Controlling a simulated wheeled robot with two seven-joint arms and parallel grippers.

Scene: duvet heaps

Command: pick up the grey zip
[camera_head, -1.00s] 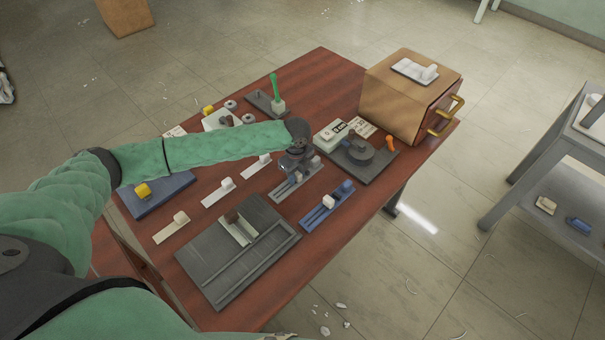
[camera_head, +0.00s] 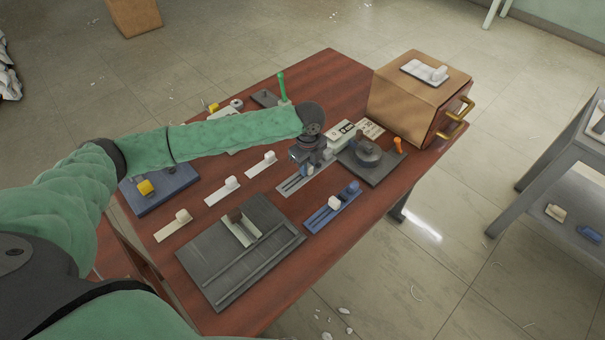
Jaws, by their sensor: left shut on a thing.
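The grey zip (camera_head: 291,186), a flat grey strip with two dark rails, lies on the red-brown table among other strips. My left gripper (camera_head: 308,170) reaches over its far end from above and is shut on a part of the grey zip. The gripper and wrist hide that end, so the gripped part shows poorly. The strip looks flat on the table. My right gripper is not in view.
A blue strip with a white slider (camera_head: 333,203) lies close to the right. White strips (camera_head: 222,190) lie left, a dark grey board (camera_head: 213,286) in front, a round-knobbed grey plate (camera_head: 385,171) behind right. A wooden box (camera_head: 397,97) stands at the far right corner.

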